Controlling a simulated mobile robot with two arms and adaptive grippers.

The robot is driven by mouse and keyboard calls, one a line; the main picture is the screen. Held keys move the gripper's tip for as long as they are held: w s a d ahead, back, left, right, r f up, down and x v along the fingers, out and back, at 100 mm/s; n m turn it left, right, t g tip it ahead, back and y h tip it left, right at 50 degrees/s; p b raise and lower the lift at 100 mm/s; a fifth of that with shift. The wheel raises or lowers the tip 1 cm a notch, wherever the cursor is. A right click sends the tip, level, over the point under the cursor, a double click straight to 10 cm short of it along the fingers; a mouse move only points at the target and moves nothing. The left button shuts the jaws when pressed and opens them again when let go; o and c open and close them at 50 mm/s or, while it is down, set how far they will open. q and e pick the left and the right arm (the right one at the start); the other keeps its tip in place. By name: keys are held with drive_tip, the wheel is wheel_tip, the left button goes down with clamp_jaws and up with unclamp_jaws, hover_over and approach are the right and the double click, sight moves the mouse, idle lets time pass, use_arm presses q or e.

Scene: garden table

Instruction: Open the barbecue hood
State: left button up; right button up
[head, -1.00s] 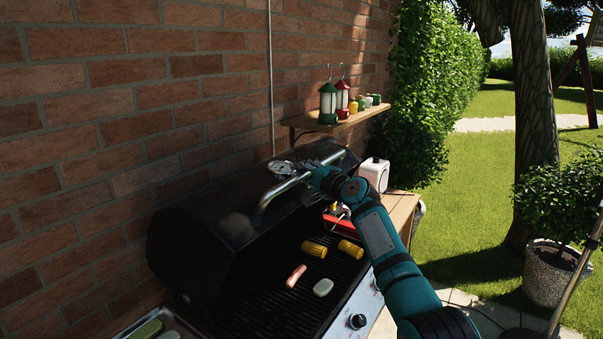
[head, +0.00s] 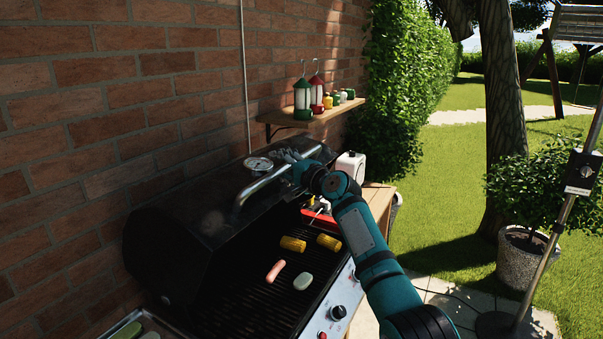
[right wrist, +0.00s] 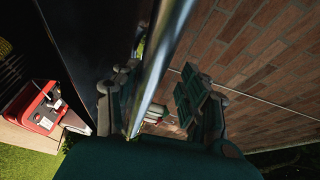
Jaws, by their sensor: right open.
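The black barbecue hood (head: 172,240) stands raised, with the grill grate and food showing in front of it. Its silver handle (head: 262,187) runs along the hood's front edge, with a round gauge (head: 257,163) beside it. My right gripper (head: 288,160) is at the far half of the handle. In the right wrist view the handle (right wrist: 160,65) passes between the two spread fingers of the right gripper (right wrist: 155,105), which is open. The bar looks apart from the right finger; contact at the left finger is unclear. My left gripper is not in view.
Corn (head: 293,244), a sausage (head: 275,271) and a pale piece (head: 303,281) lie on the grate. A red item (head: 319,219) sits at the far end. A brick wall (head: 120,110) and a shelf with lanterns (head: 315,117) are behind the hood. Lawn lies right.

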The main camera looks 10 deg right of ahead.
drive_tip(key=v, duration=1.1)
